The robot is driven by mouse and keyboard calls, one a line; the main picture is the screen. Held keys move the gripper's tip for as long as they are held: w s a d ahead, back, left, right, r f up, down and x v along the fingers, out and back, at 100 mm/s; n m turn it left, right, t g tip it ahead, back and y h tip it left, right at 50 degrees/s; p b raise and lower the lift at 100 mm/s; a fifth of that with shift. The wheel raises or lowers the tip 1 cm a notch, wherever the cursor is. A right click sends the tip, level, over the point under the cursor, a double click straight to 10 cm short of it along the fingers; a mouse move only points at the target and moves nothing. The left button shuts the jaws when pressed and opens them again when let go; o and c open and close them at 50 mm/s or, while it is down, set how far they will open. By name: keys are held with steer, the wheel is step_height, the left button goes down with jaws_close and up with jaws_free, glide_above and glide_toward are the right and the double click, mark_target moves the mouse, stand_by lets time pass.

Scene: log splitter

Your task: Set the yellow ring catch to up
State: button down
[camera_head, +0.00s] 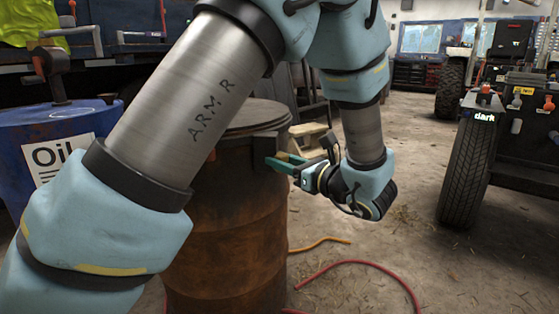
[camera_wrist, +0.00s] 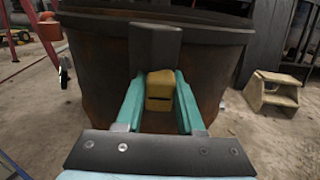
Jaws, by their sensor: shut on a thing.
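The yellow ring catch (camera_wrist: 159,96) is a small yellow block with a dark slot, directly below a dark upright block (camera_wrist: 155,48) on the rusty drum's side. My gripper (camera_wrist: 159,78) has its green fingers on both sides of the catch and is shut on it. In the head view my gripper (camera_head: 286,163) reaches the right side of the rusty drum (camera_head: 235,240) near its rim. The catch cannot be made out there. My arm hides part of the drum.
A blue oil drum (camera_head: 65,125) stands at the left. Wooden steps (camera_wrist: 272,92) stand behind the rusty drum, to its right. A red hose (camera_head: 360,264) and an orange hose (camera_head: 320,243) lie on the floor. A wheeled machine (camera_head: 520,130) stands at the right, with open floor between.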

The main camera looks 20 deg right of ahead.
step_height(320, 180, up, 4)
steer(key=p, duration=0.4)
steer(key=shift+f, duration=0.1)
steer(key=c, duration=0.5)
jaws_free()
steer(key=shift+s, duration=0.1)
steer(key=p+v, duration=0.2)
steer(key=v, duration=0.8)
steer(key=shift+s+d+f, duration=0.1)
steer(key=shift+s, duration=0.2)
